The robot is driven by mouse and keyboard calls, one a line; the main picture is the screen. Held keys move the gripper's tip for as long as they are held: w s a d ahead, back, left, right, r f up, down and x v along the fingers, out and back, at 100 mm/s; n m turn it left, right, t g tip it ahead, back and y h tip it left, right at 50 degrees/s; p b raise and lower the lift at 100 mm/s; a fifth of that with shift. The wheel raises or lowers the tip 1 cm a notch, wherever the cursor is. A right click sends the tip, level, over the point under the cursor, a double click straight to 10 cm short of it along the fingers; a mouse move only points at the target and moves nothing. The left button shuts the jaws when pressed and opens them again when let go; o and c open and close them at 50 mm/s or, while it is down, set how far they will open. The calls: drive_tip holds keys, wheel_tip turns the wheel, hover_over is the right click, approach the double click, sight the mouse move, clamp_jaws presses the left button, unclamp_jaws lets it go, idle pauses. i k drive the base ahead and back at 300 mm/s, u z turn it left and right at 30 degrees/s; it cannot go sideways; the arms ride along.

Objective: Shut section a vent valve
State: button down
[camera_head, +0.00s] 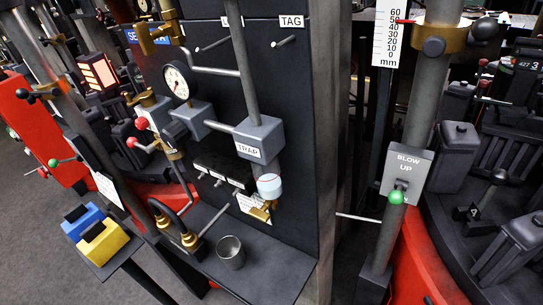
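A dark panel (285,95) stands in the middle of the view, with a blue sign (131,36) at its upper left. Only the start of the sign shows, reading "SE". Red-knobbed levers (141,123) sit at the left edge. A small brass fitting (262,213) is below the white sight cup (269,186). No readable label marks which one is the vent valve. My gripper is not in view.
A metal cup (231,252) stands on the shelf (265,268) below the panel. Blue and yellow blocks (104,243) sit at lower left. A BLOW UP box with a green-knobbed lever (396,197) is on the right pipe. Grey floor (35,240) is open at left.

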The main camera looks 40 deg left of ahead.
sight(145, 38)
drive_tip(key=k, duration=1.9)
drive_tip(key=u, duration=0.7)
drive_tip(key=i, duration=1)
drive_tip(key=z, duration=0.05)
